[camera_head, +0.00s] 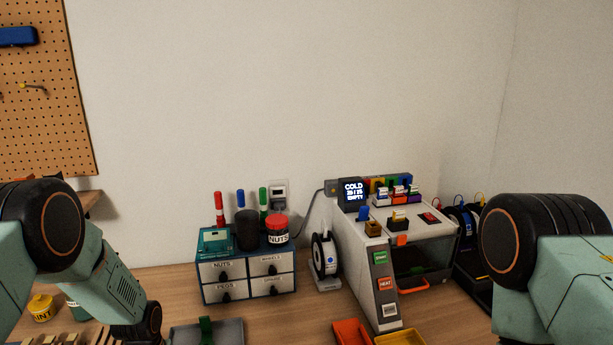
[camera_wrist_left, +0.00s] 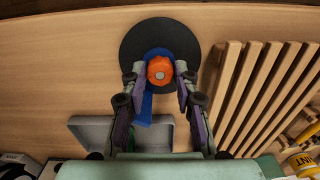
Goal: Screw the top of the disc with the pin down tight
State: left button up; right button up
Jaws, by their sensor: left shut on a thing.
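In the left wrist view, a dark round disc (camera_wrist_left: 133,42) lies on the wooden surface. A blue part (camera_wrist_left: 146,108) lies on it, with an arm pointing toward my wrist. On top sits an orange lobed knob (camera_wrist_left: 159,64) with a grey round centre, which may be the pin's end. My left gripper (camera_wrist_left: 159,72) is shut on the orange knob, one finger on each side. The thread under the knob is hidden. In the head view only arm links show, and my right gripper is out of view.
A slatted wooden rack (camera_wrist_left: 258,90) stands close right of the disc in the left wrist view, and a grey tray (camera_wrist_left: 90,128) lies below it. In the head view, a drawer cabinet (camera_head: 248,277), a white spool (camera_head: 325,256) and a printer (camera_head: 384,285) stand at the back.

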pick_arm(q)
jog(key=m+b, duration=0.1)
jog(key=m, duration=0.1)
jog(key=shift+f+m, duration=0.15)
jog(key=shift+m, duration=0.15)
jog(key=m+b, duration=0.1)
jog(key=m, duration=0.1)
jog(key=shift+m+b, duration=0.35)
jog(key=shift+m, duration=0.05)
jog(key=m+b, duration=0.2)
jog(key=m, duration=0.2)
jog(key=m+b, duration=0.2)
jog(key=m, duration=0.3)
jog(key=shift+m, duration=0.3)
jog(key=shift+m+b, duration=0.35)
jog(key=shift+m, duration=0.75)
jog(key=o, duration=0.5)
jog(key=shift+o, duration=0.2)
